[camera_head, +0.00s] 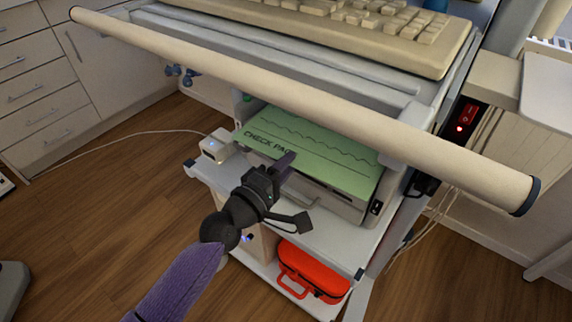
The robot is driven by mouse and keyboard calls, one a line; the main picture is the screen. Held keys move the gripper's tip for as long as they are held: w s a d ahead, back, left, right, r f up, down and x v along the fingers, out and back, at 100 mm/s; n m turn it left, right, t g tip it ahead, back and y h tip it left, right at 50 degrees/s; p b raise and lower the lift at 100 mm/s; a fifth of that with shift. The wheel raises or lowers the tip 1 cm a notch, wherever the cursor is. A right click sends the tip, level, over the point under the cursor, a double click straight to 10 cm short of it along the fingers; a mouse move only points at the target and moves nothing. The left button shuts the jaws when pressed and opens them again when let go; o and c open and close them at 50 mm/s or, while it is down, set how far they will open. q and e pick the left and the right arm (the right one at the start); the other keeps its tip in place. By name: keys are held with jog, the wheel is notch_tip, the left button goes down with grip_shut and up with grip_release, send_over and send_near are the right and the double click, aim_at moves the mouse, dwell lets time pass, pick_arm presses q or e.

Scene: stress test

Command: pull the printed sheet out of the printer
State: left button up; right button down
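The printed sheet (318,150) is green, with "CHECK PA…" and a wavy line on it. It lies flat on the printer (345,205), which sits on a cart shelf under the keyboard tray. The sheet's rear edge is hidden by the cream bar. My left gripper (298,190) is in front of the printer, its fingers spread wide and nothing between them. The upper finger overlaps the sheet's front edge in the picture; I cannot tell whether it touches. My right gripper is out of view.
A thick cream bar (300,90) crosses above the printer, below a keyboard (350,25). A small white device (216,148) stands left of the printer. A red case (312,268) lies on the lower shelf. A lit red switch (465,116) is at right. The wooden floor at left is mostly clear.

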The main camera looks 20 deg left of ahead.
pick_arm(q)
grip_shut()
jog(key=shift+r, duration=0.1)
jog(key=shift+r+p, duration=0.1)
jog(key=shift+p, duration=0.2)
jog(key=r+p+v, duration=0.1)
jog(key=v, duration=1)
jog(key=r+p+v, duration=0.2)
jog(key=v, duration=1)
jog(key=shift+r+p, duration=0.3)
